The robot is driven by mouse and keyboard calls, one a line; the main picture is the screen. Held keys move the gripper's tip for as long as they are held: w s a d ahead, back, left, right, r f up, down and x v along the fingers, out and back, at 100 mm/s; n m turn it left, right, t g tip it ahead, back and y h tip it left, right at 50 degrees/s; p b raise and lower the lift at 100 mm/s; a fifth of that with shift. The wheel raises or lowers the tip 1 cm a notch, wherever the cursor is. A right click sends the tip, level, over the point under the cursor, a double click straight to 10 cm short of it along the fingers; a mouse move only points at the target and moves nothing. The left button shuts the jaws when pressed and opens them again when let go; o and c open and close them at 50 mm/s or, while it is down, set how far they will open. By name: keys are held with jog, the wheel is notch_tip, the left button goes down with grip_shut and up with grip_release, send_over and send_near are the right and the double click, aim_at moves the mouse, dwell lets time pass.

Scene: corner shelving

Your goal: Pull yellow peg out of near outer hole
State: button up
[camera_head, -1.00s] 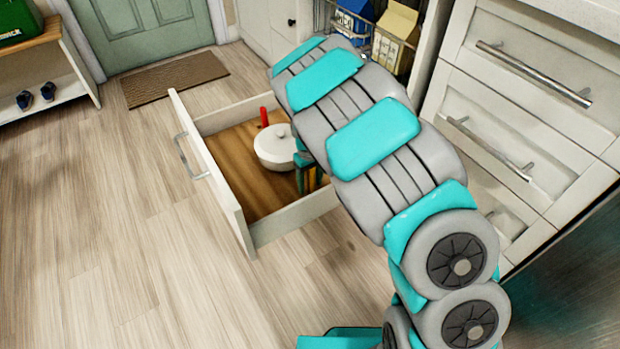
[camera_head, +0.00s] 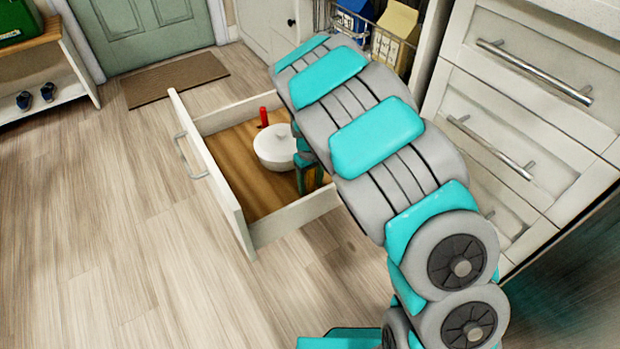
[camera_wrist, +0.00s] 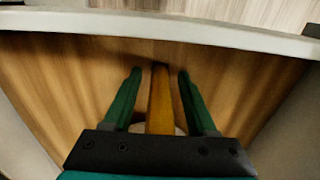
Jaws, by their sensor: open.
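The yellow peg (camera_wrist: 161,102) stands between my gripper's two green fingers in the wrist view, with a gap on each side. My gripper (camera_wrist: 159,73) is open around it and does not visibly touch it. The peg's hole is not clearly visible. A red peg (camera_head: 264,117) stands upright at the back of the drawer.
The open drawer (camera_head: 217,176) has a wooden floor and white walls around my gripper. Closed drawers (camera_head: 500,110) stand at right. The floor (camera_head: 120,240) at left is clear.

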jog(key=shift+s+d+f, duration=0.15)
jog(key=shift+s+f, duration=0.1)
jog(key=shift+f, duration=0.2)
jog(key=shift+s+d+f, duration=0.1)
jog(key=shift+s+f, duration=0.1)
jog(key=shift+f, duration=0.2)
jog(key=shift+c, duration=0.2)
grip_shut()
jog(key=shift+s+f, duration=0.1)
dwell(0.5)
jog(key=shift+w+a+r+p, duration=0.1)
jog(key=shift+w+r+p, duration=0.05)
jog(key=shift+r, duration=0.6)
jog(key=shift+w+a+r+p, duration=0.1)
jog(key=shift+w+r+p, duration=0.1)
jog(key=shift+r, duration=0.55)
jog(key=shift+w+r+p, duration=0.15)
jog(key=shift+r, duration=2.05)
